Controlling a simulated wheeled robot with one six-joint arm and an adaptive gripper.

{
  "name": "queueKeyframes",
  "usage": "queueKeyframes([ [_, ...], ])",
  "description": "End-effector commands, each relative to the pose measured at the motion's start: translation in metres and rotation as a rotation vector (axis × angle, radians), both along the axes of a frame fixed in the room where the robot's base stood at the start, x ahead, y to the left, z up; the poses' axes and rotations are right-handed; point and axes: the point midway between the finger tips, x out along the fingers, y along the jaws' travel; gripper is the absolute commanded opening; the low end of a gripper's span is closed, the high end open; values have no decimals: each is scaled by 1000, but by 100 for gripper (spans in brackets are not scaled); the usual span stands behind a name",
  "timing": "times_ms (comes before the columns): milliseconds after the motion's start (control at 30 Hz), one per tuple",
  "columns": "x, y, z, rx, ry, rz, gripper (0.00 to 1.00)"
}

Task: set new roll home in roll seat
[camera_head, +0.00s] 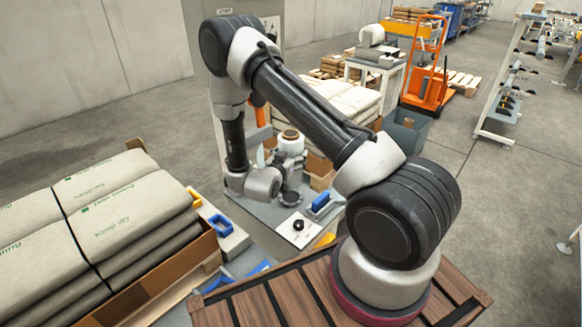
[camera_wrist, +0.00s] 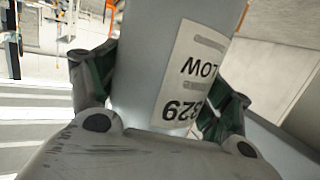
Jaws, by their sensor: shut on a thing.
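The new roll (camera_head: 290,144) is pale with a brown core and stands roughly upright in the head view, just beyond my wrist. My gripper (camera_head: 286,165) is at its lower part. In the wrist view a smooth grey body, which I take to be the roll (camera_wrist: 150,60), lies between the dark green finger pads of my gripper (camera_wrist: 160,95). I cannot pick out the roll seat; whether the roll touches anything below is hidden.
A grey tabletop (camera_head: 262,212) holds a white card (camera_head: 299,230) with a black knob and a blue-handled tool (camera_head: 322,204). Stacked sacks (camera_head: 120,205) stand at left, more sacks (camera_head: 345,97) behind. A grey bin (camera_head: 407,132) and an orange cart (camera_head: 427,75) stand beyond.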

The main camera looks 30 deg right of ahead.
Motion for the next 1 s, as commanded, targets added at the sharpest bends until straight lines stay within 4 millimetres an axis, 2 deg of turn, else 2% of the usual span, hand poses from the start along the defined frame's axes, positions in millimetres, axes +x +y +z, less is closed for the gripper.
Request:
queueKeyframes([
  [100, 0, 0, -18, -2, -2, 1, 14],
  [267, 1, 0, -30, -2, -4, 2, 14],
  [533, 0, 0, -64, -2, -2, 2, 14],
  [1000, 1, 0, -73, -2, -4, 3, 14],
])
